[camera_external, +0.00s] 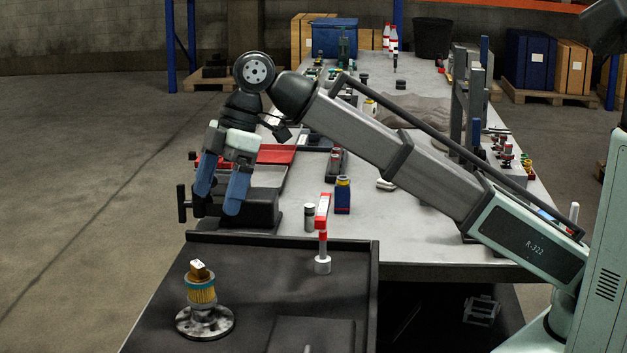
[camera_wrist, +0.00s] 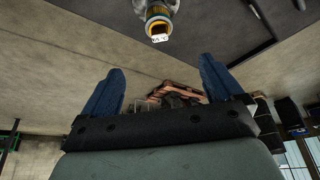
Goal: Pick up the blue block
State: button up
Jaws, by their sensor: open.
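My gripper (camera_external: 219,200) has two blue fingers, spread apart and pointing down, with nothing between them. It hangs in front of the black vise at the left end of the workbench. In the wrist view my gripper (camera_wrist: 161,64) is also open and empty. I cannot pick out a plain blue block for certain. A small blue container with a yellow top (camera_external: 343,197) stands upright on the bench, right of my gripper and apart from it. No such blue container shows clearly in the wrist view.
A yellow filter (camera_external: 201,290) on a metal flange stands on the dark front table; it also shows in the wrist view (camera_wrist: 159,20). A red and white upright part (camera_external: 322,240) is near that table's back edge. The black vise (camera_external: 262,207) is close beside my fingers.

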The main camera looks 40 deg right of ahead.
aim_at(347, 177)
jog(key=w+d+f+m+t, duration=0.15)
jog(key=w+d+f, duration=0.35)
jog(key=w+d, duration=0.5)
jog(key=w+d+f+m, duration=0.2)
jog(key=w+d+f, duration=0.2)
jog(key=w+d, duration=0.55)
jog(key=w+d+f+m+t, duration=0.15)
jog(key=w+d+f, duration=0.35)
jog(key=w+d, duration=0.5)
jog(key=w+d+f+m, duration=0.1)
jog(key=w+d+f, duration=0.1)
jog(key=d, duration=0.9)
jog(key=w+d+f+m, duration=0.1)
jog(key=w+d+f, duration=0.2)
jog(key=d, duration=0.8)
jog(key=w+d+f+m+h, duration=0.1)
jog(key=w+d+f+m, duration=0.1)
jog(key=d+f, duration=0.4)
jog(key=shift+w+d, duration=0.15)
jog(key=shift+d, duration=1.1)
jog(key=shift+w+d, duration=0.1)
jog(key=shift+d, duration=1.1)
jog(key=shift+x, duration=2.55)
jog(key=shift+d, duration=0.1)
